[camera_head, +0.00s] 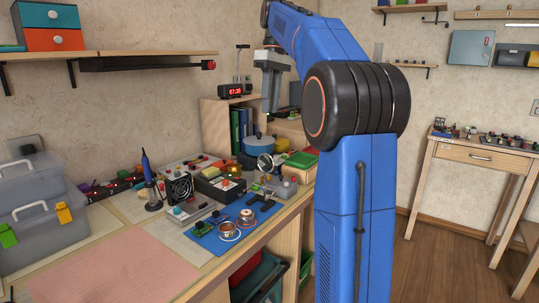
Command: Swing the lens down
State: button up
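A round lens (265,163) in a dark rim stands raised on the workbench, near its right edge. It seems to belong to a small stand with a dark base (262,203); the link between them is too small to make out clearly. My gripper (270,105) hangs from my blue arm, pointing down, above and behind the lens in the picture. It looks apart from the lens. Its fingers overlap from this angle, so I cannot tell whether they are open or shut. I see nothing held in it.
A blue mat (205,238) with a copper-coloured ring (229,232) lies in front of the lens. A fan (179,188), a soldering iron (150,180) and a blue pot (258,145) stand around it. A shelf (120,58) overhangs the left. The pink mat (105,270) is clear.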

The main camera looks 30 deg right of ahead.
aim_at(265, 166)
jog(key=f, duration=0.5)
jog(key=a+f, duration=0.1)
jog(key=f, duration=0.5)
jog(key=a+f, duration=0.1)
jog(key=f, duration=0.4)
jog(key=shift+s+f, duration=0.2)
jog(key=shift+s, duration=0.15)
grip_shut()
dwell(0.7)
